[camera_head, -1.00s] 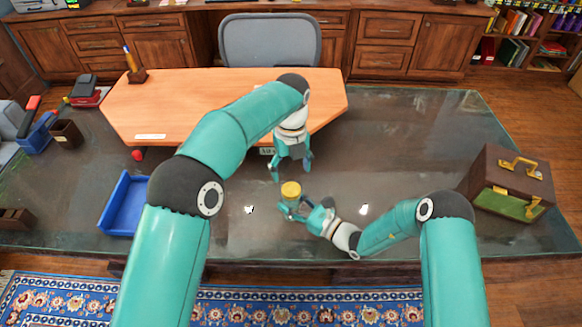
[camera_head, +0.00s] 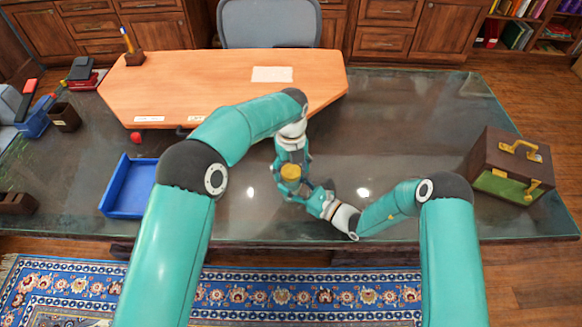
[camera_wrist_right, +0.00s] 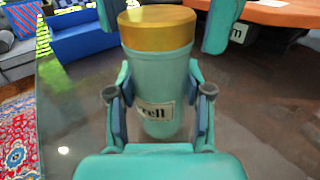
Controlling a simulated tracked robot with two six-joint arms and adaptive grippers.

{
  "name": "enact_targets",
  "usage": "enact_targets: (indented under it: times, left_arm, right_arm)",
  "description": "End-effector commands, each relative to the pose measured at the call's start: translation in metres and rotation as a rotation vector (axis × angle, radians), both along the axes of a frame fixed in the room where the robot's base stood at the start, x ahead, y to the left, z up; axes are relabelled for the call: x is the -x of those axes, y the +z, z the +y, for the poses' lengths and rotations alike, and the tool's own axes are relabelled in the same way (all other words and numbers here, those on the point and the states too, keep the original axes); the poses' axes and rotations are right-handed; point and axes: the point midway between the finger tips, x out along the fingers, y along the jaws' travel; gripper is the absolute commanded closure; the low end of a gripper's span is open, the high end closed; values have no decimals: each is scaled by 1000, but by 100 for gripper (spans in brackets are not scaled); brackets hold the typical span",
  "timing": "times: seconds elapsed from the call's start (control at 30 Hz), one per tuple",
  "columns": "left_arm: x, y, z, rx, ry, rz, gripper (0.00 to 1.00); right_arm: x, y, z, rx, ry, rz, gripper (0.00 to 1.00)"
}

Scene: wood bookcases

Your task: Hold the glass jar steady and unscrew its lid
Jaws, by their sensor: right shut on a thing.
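The glass jar (camera_wrist_right: 160,82) stands upright in the right wrist view, greenish with a partly hidden label and a gold lid (camera_wrist_right: 157,28) on top. My right gripper (camera_wrist_right: 159,112) is shut on the jar's body, one finger on each side. My left gripper (camera_head: 292,166) comes down from above, open, with its fingers on either side of the lid. In the right wrist view a gap shows between the lid and its right-hand finger. The jar's base is mostly hidden in the head view.
An orange-topped wooden desk piece (camera_head: 190,85) lies behind my left gripper. A blue tray (camera_head: 124,190) is at the left, and a brown case (camera_head: 508,168) with yellow handles at the right. The glass tabletop (camera_head: 410,130) is clear between jar and case.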

Motion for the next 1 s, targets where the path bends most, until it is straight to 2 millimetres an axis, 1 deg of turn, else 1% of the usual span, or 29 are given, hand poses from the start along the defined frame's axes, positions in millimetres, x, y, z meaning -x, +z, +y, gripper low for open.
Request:
enact_targets:
  times: [0.03,0.27,0.3,0.37,0.47,0.53,0.63,0.77,1.0]
  left_arm:
    - [0,0,0,0,0,0,34]
    - [0,0,0,0,0,0,72]
    - [0,0,0,0,0,0,79]
    - [0,0,0,0,0,0,88]
    - [0,0,0,0,13,0,88]
    - [0,1,0,0,58,0,88]
    - [0,1,0,0,197,0,88]
    - [0,1,0,-1,474,0,88]
    - [0,1,0,0,1017,-1,88]
  right_arm:
    - [0,0,0,0,0,0,100]
    - [0,0,0,0,0,0,100]
    - [0,0,0,0,0,0,100]
    - [0,0,0,0,0,0,100]
    - [0,0,0,0,0,0,100]
    - [0,0,0,0,0,0,100]
    - [0,0,0,0,0,0,100]
    - [0,0,0,0,0,0,100]
    - [0,0,0,0,0,0,100]
